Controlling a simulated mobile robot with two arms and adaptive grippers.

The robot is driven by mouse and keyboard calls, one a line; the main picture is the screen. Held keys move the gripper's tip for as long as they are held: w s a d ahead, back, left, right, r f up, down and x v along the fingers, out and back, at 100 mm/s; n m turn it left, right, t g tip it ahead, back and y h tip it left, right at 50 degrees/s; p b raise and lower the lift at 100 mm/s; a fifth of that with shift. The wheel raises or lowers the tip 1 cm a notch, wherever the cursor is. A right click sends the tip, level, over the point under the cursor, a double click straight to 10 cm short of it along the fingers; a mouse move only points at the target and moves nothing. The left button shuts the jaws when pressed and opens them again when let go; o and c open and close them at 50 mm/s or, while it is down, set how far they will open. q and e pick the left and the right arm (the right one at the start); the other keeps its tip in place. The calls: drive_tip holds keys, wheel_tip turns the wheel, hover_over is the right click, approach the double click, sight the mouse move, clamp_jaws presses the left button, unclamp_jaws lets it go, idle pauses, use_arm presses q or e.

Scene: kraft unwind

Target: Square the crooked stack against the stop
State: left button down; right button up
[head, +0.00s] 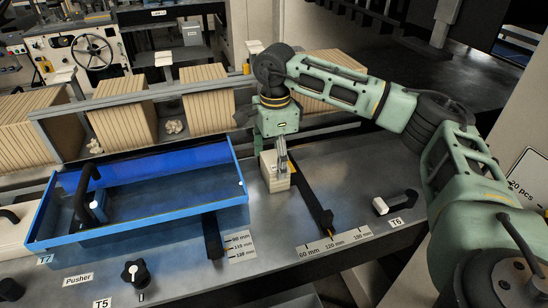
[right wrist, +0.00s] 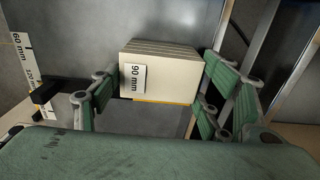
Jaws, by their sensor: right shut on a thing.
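A small cream stack (head: 271,178) of flat pieces stands on the grey bench, left of the upper end of a dark bar (head: 312,195) that looks like the stop. In the right wrist view the stack (right wrist: 160,72) shows several thin layers and a "90 mm" label; its layers look nearly even there. My right gripper (head: 281,160) points down and is shut on the stack, with green fingers at both sides in the wrist view. I cannot tell whether the stack touches the bar. My left gripper is not in view.
A blue tray (head: 150,222) with a black-handled tool stands to the left. A second dark bar (head: 212,236) lies by a scale plate. A white block with a black knob (head: 395,203) sits at T6. A rail (head: 150,94) with folded kraft packs runs behind.

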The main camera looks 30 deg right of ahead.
sight(274, 160)
drive_tip(key=shift+f, duration=0.1)
idle(0.9)
drive_tip(key=o, duration=1.2)
drive_tip(key=shift+o, duration=0.2)
wheel_tip(274, 160, up, 12)
